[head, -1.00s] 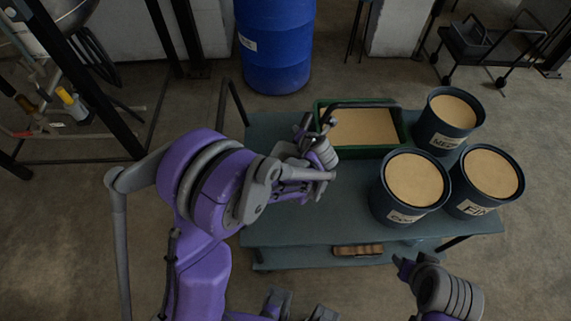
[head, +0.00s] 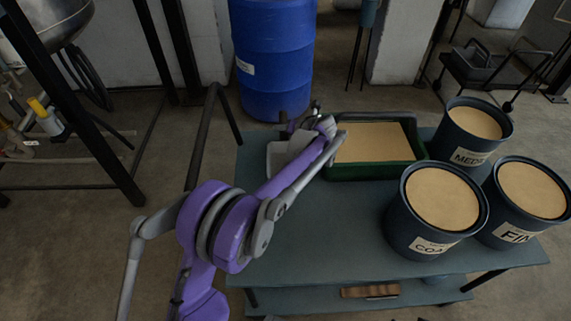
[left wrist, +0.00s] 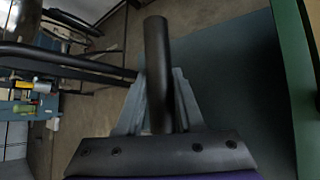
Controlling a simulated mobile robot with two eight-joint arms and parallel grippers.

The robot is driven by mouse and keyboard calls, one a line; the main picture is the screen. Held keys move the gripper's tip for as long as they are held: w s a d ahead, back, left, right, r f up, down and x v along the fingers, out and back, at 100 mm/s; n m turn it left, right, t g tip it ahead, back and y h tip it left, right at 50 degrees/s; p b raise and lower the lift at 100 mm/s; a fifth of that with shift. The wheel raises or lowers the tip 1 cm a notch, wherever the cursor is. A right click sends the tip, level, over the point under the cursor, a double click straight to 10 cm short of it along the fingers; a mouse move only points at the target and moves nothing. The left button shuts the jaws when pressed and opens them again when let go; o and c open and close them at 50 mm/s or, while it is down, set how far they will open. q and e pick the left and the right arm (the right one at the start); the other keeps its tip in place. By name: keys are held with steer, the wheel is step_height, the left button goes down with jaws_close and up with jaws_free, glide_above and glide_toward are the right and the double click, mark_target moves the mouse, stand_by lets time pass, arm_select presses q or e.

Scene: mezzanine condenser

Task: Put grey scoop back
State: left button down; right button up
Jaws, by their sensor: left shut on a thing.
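My left gripper (head: 300,132) is at the left end of the green tray, above the table's back left part. It is shut on the scoop, whose dark round handle (left wrist: 157,60) stands between the two grey fingers in the left wrist view. In the head view a light grey shape (head: 283,158) beside the gripper looks like the scoop's body, but my wrist partly covers it. The green tray (head: 375,171) holds a flat tan fill. My right gripper is not in view.
Three dark buckets of tan material stand at the table's right: one labelled MED (head: 470,155), one COA (head: 420,235), one FIN (head: 505,225). The blue-grey table top (head: 320,245) is clear at front left. A blue drum (head: 272,70) stands behind. A brown block (head: 370,291) lies on the lower shelf.

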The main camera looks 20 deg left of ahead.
arm_select(q)
steer(key=shift+f+b, duration=0.7)
steer(key=shift+f, duration=2.85)
steer(key=shift+f, duration=0.2)
steer(key=c, duration=0.5)
jaws_free()
steer(key=shift+r, duration=0.15)
